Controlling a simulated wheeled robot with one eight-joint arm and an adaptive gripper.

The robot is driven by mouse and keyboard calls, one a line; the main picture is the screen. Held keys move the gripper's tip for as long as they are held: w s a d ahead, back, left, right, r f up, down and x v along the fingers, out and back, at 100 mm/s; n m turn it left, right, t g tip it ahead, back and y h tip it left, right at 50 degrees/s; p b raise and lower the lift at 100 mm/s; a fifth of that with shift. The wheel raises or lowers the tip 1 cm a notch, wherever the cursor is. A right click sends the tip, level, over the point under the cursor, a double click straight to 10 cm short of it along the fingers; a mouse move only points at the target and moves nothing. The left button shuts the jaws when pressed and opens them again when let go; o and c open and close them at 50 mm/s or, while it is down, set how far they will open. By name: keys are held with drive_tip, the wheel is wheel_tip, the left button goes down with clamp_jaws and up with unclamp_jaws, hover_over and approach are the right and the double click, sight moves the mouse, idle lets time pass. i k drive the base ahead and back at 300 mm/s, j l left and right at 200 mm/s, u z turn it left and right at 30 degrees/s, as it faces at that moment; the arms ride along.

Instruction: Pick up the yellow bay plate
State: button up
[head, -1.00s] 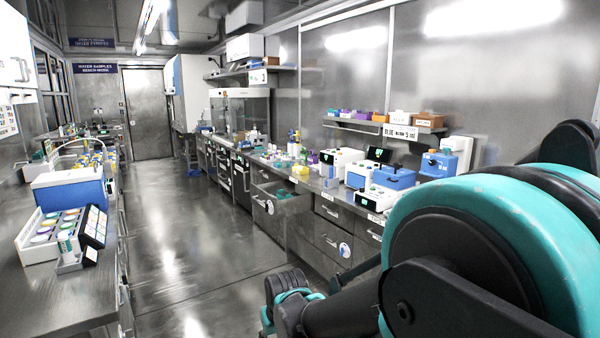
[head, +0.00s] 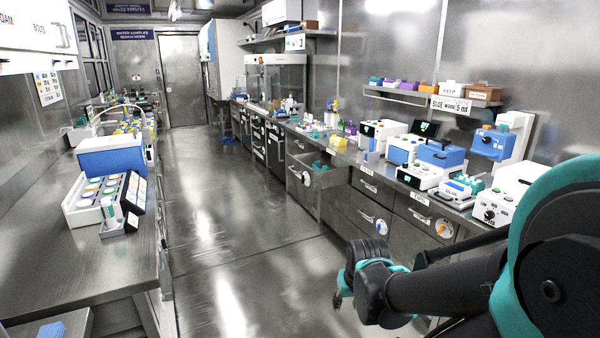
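I cannot single out a yellow bay plate for certain. A small yellow item (head: 338,141) lies on the right bench beside pale and green labware, too small to make out. Several yellow-topped items (head: 130,125) stand on the left bench behind the blue and white box. My arm reaches in from the lower right. Its far end, with what may be my gripper (head: 345,288), hangs over the aisle in front of the right-hand drawers, apart from both benches. Its fingers are not clear, and I see nothing held.
The left bench (head: 60,262) holds a blue and white box (head: 112,156) and a rack of round-lidded pots (head: 100,198). The right bench carries several blue and white instruments (head: 440,153). One drawer (head: 318,178) there stands open into the aisle. The aisle floor (head: 215,230) is clear.

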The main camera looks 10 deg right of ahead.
sight(339, 141)
drive_tip(key=i, duration=1.25)
drive_tip(key=i+j+z, duration=0.1)
drive_tip(key=i, duration=1.15)
drive_tip(key=i+j, duration=0.1)
drive_tip(key=i, duration=1.15)
drive_tip(key=i+z, duration=0.35)
drive_tip(key=k+j, duration=0.05)
drive_tip(key=k, duration=0.05)
